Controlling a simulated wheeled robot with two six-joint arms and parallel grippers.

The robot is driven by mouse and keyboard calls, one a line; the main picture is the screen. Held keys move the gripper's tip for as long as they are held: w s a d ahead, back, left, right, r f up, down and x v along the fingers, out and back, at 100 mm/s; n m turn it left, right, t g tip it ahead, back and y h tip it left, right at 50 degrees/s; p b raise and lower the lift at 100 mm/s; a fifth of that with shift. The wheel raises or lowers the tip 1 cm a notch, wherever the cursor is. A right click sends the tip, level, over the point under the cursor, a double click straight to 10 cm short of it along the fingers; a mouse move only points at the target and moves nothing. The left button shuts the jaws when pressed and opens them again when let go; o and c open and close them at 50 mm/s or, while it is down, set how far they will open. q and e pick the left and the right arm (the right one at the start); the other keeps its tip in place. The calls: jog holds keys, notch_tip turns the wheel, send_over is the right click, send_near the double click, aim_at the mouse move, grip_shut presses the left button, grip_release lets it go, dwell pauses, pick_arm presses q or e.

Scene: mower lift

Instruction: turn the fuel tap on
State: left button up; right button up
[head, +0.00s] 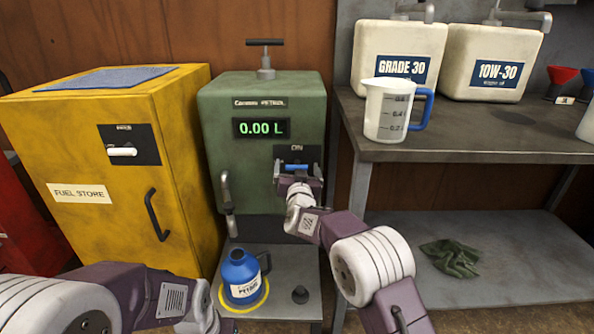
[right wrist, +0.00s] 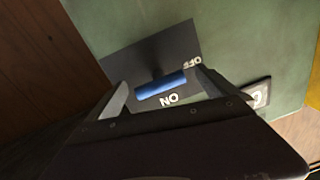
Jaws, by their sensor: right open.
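The fuel tap is a blue bar handle (head: 296,167) on a dark plate on the front of the green petrol pump (head: 225,150). It lies roughly level in the head view, below the ON label. My right gripper (head: 298,173) is open in front of it. In the right wrist view the blue handle (right wrist: 160,85) lies lengthwise between the two fingertips of the right gripper (right wrist: 165,90), with a gap showing at each end. Whether it touches the jaws is unclear.
The pump's display (head: 261,128) reads 0.00 L. A blue petrol can (head: 240,276) stands in a yellow ring on the shelf (head: 295,270) below. A yellow fuel store cabinet (head: 110,170) is left. A grey bench (head: 470,130) with a measuring jug (head: 386,110) is right.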

jog(key=c, duration=1.3)
jog(key=shift+f+m, duration=0.1)
jog(key=shift+m, duration=0.2)
jog(key=m+b, duration=0.2)
jog(key=m, duration=0.1)
jog(key=shift+m, duration=0.4)
jog(key=m+b, duration=0.2)
jog(key=m, duration=0.2)
jog(key=shift+f+m+t, duration=0.1)
jog(key=shift+m+t, duration=0.2)
jog(key=shift+m, duration=0.1)
jog(key=m+b, duration=0.2)
jog(key=m, duration=0.2)
jog(key=shift+m+h, duration=0.3)
jog(key=shift+m+h+b, duration=0.3)
jog(key=shift+m+b, duration=0.95)
jog(key=shift+m, duration=1.15)
